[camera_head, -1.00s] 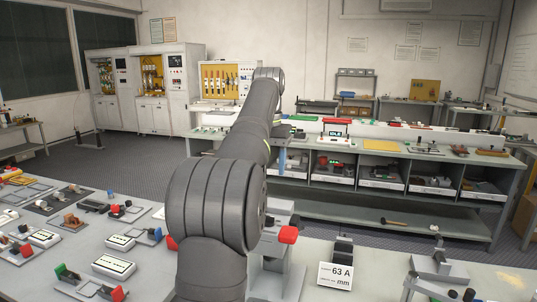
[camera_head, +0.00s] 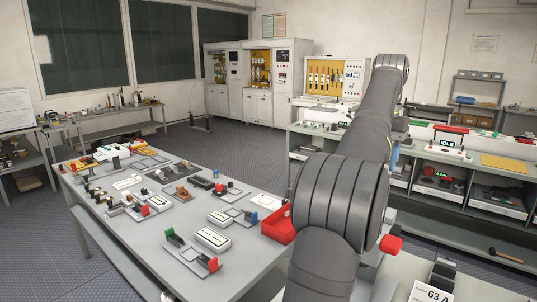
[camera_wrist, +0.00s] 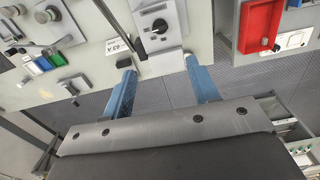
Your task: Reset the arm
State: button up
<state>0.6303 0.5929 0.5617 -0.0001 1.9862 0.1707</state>
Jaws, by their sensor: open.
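My gripper (camera_wrist: 158,88) shows in the wrist view with two blue fingers spread apart and nothing between them. Past the fingertips are a grey unit with a black rotary knob (camera_wrist: 159,25) and a white card (camera_wrist: 118,45) beside it. Dark floor shows beneath and between the fingers. In the head view my arm rises from the bottom and reaches away toward the back bench; the gripper itself cannot be made out there.
A grey table (camera_head: 150,245) with several fuse holders stands at left. A red bin (camera_head: 278,224) is by my arm and shows at upper right in the wrist view (camera_wrist: 260,27). A "63 A" card (camera_head: 430,293) is at lower right. White cabinets (camera_head: 228,100) stand behind. Open floor lies between.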

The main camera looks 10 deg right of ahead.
notch_tip(320, 180, down, 17)
jog(key=shift+f, duration=0.1)
dwell(0.6)
jog(key=shift+f, duration=0.1)
jog(key=n, duration=0.7)
jog(key=shift+n, duration=0.4)
jog(key=n, duration=0.4)
jog(key=shift+n, duration=1.8)
dwell(0.8)
